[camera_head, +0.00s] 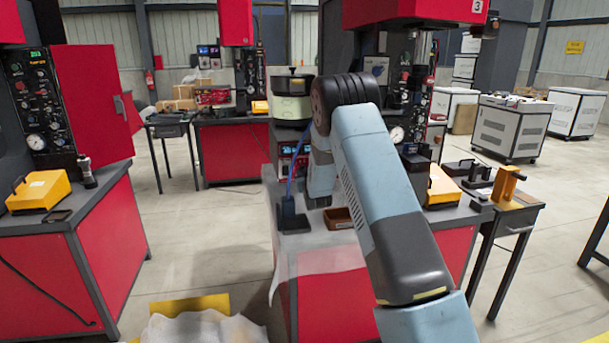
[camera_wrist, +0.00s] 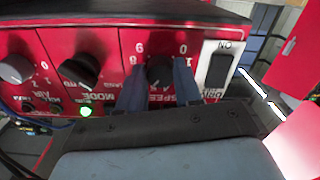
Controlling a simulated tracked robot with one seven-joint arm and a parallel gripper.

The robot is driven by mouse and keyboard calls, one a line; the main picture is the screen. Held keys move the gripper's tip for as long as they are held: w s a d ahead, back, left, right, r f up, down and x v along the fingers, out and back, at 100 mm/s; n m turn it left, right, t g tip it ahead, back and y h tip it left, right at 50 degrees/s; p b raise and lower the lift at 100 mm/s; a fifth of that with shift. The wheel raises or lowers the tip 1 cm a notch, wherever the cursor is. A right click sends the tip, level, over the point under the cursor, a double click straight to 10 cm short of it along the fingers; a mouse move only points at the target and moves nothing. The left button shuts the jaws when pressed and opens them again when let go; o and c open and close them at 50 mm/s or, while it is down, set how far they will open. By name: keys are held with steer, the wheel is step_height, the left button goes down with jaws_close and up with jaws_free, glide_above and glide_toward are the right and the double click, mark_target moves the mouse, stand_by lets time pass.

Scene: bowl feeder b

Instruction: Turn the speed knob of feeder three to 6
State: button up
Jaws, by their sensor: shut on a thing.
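In the wrist view the speed knob (camera_wrist: 159,72) is a black knob on a red control panel, with its SPEED lettering upside down below it. My gripper (camera_wrist: 158,84) has its two blue-grey fingers on either side of this knob, shut on it. The scale marks around it are partly hidden, and I cannot read its setting surely. In the head view the feeder (camera_head: 291,105) has a black and pale green drum above a red control box (camera_head: 288,160). The number 3 sign (camera_head: 478,6) is on the red machine behind it. My arm hides the knob and fingertips there.
The wrist view shows the mode knob (camera_wrist: 80,70) and air knob (camera_wrist: 17,69) left of the speed knob, and a black rocker switch (camera_wrist: 219,68) to its right.

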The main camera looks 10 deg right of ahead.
steer(key=shift+s+f+m, duration=0.1)
steer(key=shift+f+m, duration=0.2)
steer(key=shift+m, duration=0.9)
steer(key=shift+a, duration=0.1)
steer(key=o, duration=0.8)
steer(key=shift+c, duration=0.2)
steer(key=shift+o, duration=1.4)
steer(key=shift+r, duration=0.2)
steer(key=s, duration=1.3)
steer(key=shift+s, duration=0.3)
steer(key=shift+f, duration=0.1)
